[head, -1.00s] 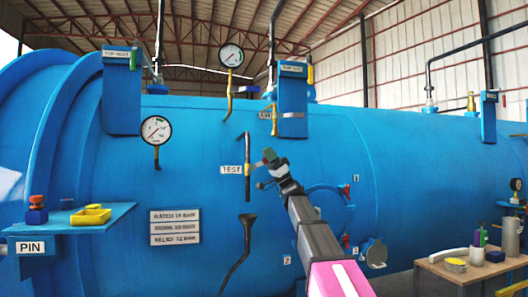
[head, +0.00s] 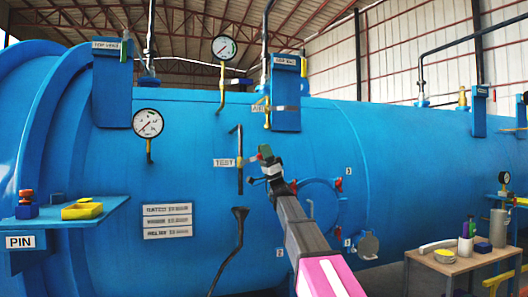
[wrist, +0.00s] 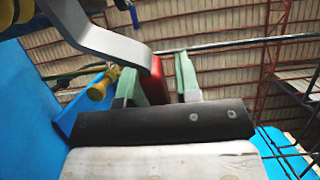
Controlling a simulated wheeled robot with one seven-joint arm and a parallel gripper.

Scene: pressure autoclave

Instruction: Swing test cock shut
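The test cock stands beside the TEST label (head: 224,162) on the blue vessel, on a thin dark vertical pipe (head: 239,178). Its lever (head: 252,159) runs from the pipe to the right, to my gripper (head: 265,153). In the wrist view, a bent grey lever (wrist: 105,42) comes from a yellow fitting (wrist: 12,12) at the top left. Its red grip (wrist: 160,88) lies between the green fingers of my gripper (wrist: 168,78). The fingers stand apart, with a narrow gap between the grip and the right finger. Contact with the left finger is unclear.
Another yellow cock (head: 267,114) is just above my gripper. A pressure gauge (head: 224,48) is up and left, another (head: 148,123) further left. A black funnel (head: 239,213) is below the test pipe. A blue shelf (head: 112,207) is at left, a table (head: 455,266) at right.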

